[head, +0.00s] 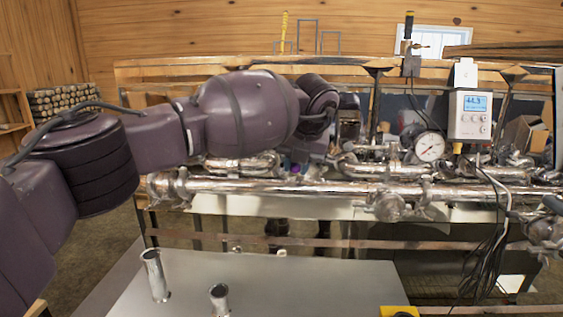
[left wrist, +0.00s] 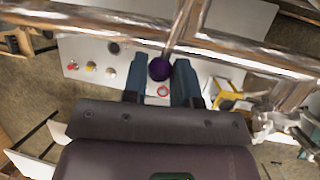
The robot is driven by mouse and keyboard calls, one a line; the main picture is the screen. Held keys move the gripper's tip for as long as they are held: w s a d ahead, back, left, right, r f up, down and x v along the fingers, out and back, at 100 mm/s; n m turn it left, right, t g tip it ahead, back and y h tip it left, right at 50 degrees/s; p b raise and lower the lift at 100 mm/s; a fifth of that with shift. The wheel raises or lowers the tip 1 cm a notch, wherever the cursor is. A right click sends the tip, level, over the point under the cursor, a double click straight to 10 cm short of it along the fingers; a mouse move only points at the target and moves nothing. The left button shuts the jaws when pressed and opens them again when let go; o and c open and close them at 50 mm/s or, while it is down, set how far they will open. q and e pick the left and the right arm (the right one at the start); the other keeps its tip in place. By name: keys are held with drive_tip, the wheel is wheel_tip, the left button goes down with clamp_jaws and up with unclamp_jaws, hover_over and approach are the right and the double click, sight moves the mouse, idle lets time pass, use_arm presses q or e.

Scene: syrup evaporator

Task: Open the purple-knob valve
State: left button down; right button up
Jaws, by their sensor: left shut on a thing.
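The purple knob (left wrist: 159,68) sits between the two fingertips of my left gripper (left wrist: 160,72) in the left wrist view, beside a shiny metal pipe. The left gripper is shut on it. In the head view the purple knob (head: 296,168) is a small spot just below my left wrist, against the foil-wrapped pipes. My left arm reaches across from the left and hides most of the gripper there. The valve body and the knob's turn angle cannot be made out. My right gripper does not show clearly in either view.
Foil-wrapped pipes (head: 330,190) run across the wooden frame. A pressure gauge (head: 429,147) and a white digital meter (head: 470,114) with hanging cables stand to the right. Metal tube pieces (head: 155,275) stand on a grey table (head: 290,285) in front.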

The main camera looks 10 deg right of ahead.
use_arm(q)
drive_tip(key=shift+s+d+r+n+y, duration=0.1)
drive_tip(key=shift+s+d+n+y, duration=0.15)
drive_tip(key=shift+d+n, duration=0.35)
drive_tip(key=shift+s+d+r+n+y, duration=0.1)
drive_tip(key=shift+d+n+y, duration=0.15)
drive_tip(key=shift+d+n, duration=0.3)
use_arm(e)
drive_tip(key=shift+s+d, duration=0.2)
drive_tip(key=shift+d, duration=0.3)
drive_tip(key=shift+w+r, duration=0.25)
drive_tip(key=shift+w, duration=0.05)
